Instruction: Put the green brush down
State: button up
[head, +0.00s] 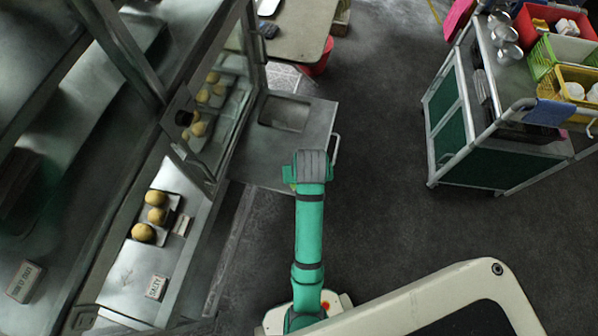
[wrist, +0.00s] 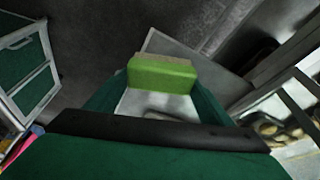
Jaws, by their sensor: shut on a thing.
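The green brush (wrist: 162,75) shows in the wrist view as a bright green block with a tan upper edge. It sits between the dark green fingers of my gripper (wrist: 158,92), which is shut on it. In the head view, my gripper (head: 289,174) is at the end of my green arm, near the front edge of a low grey metal surface (head: 318,122). The arm hides most of the gripper and the brush there. I cannot tell how high the brush is above the surface.
A glass-fronted case with bread rolls (head: 152,216) on trays stands at the left. A recessed tray (head: 284,113) lies in the metal surface. A green-panelled cart (head: 470,140) with coloured baskets stands at the right. The dark floor between is clear.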

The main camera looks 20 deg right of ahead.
jog(key=w+f, duration=0.5)
jog(key=f, duration=0.1)
jog(key=shift+w+d+f, duration=0.1)
jog(key=shift+w, duration=0.3)
jog(key=x, duration=0.3)
jog(key=shift+s+f, duration=0.1)
jog(key=shift+s, duration=0.1)
jog(key=shift+a+f, duration=0.1)
jog(key=shift+a, duration=0.2)
jog(key=shift+s+d, duration=0.1)
jog(key=shift+d, duration=0.05)
jog(key=o, duration=1.3)
jog(key=shift+d+f, duration=0.1)
